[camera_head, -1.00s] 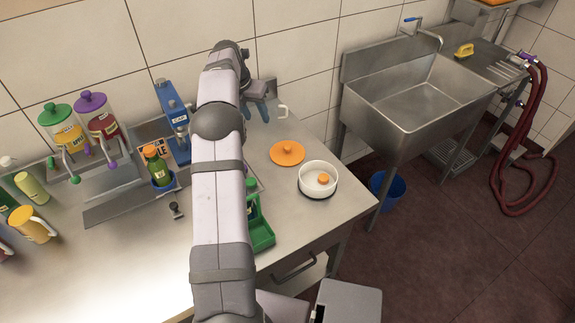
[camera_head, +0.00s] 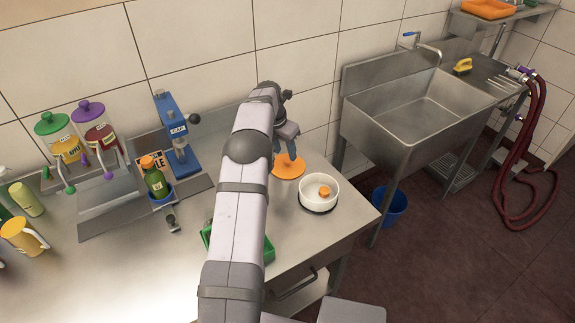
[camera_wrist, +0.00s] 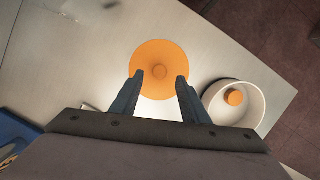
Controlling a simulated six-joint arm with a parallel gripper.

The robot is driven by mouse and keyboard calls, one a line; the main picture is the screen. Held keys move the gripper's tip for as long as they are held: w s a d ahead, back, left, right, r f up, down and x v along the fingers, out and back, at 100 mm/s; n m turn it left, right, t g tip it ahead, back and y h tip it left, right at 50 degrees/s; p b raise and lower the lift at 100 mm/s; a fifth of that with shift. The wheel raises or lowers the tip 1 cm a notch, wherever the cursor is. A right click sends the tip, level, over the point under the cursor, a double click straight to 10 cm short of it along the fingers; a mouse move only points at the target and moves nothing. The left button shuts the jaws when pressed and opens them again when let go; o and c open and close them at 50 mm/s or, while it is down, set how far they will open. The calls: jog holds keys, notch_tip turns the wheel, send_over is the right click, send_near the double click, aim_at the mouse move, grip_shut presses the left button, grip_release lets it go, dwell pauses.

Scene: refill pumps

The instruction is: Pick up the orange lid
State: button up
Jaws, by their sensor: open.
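The orange lid (camera_head: 287,172) is a flat round disc with a small knob at its centre, lying on the steel counter. In the wrist view the orange lid (camera_wrist: 159,58) is just past my fingertips, with its knob roughly between their lines. My gripper (camera_wrist: 158,76) is open, its two blue fingers apart and nothing between them. In the head view my gripper (camera_head: 287,160) is above the lid and partly hides it. I cannot tell its exact height over the lid.
A white round pot (camera_head: 319,198) with an orange piece inside stands right of the lid; it also shows in the wrist view (camera_wrist: 252,112). A blue press (camera_head: 177,140) and a green bottle (camera_head: 155,180) stand to the left. The sink (camera_head: 415,105) is beyond the counter's right edge.

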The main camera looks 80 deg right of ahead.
aim_at(287, 160)
jog(key=shift+p+x, duration=1.2)
jog(key=shift+x, duration=1.25)
jog(key=shift+a, duration=0.1)
grip_shut()
